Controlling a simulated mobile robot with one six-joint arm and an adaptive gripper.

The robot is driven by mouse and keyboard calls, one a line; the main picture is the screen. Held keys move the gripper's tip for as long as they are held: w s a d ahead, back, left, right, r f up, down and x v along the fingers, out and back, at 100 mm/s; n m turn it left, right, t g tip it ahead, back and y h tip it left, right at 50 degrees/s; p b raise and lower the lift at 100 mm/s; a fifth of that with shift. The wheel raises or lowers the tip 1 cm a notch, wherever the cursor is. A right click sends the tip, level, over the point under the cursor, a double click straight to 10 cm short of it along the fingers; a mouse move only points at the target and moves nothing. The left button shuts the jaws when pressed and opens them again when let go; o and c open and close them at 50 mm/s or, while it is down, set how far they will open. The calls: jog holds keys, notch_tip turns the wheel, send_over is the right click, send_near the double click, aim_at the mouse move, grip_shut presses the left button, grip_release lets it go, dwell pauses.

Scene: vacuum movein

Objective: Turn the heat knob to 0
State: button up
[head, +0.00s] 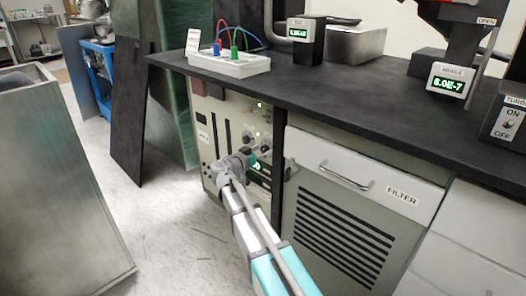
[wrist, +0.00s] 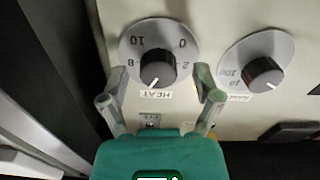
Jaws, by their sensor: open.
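The heat knob (wrist: 158,66) is a black knob on a round grey dial marked 0, 2, 8 and 10, above a HEAT label (wrist: 169,95) in the wrist view. Its white pointer line points down and slightly left, away from the 0 at the dial's upper right. My gripper (wrist: 160,78) is open, with one finger on each side of the dial's lower part. The fingers look apart from the knob; their exact depth is hard to tell. In the head view my gripper (head: 240,164) is at the cabinet's front panel and hides part of it.
A second black knob (wrist: 264,74) on a grey dial sits to the right in the wrist view. The black worktop (head: 340,88) overhangs the panel. A drawer marked FILTER (head: 345,168) is right of the arm. A grey bin (head: 60,185) stands at left, with open floor between.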

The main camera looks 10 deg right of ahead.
jog(key=c, duration=1)
jog(key=shift+d, duration=0.15)
grip_shut()
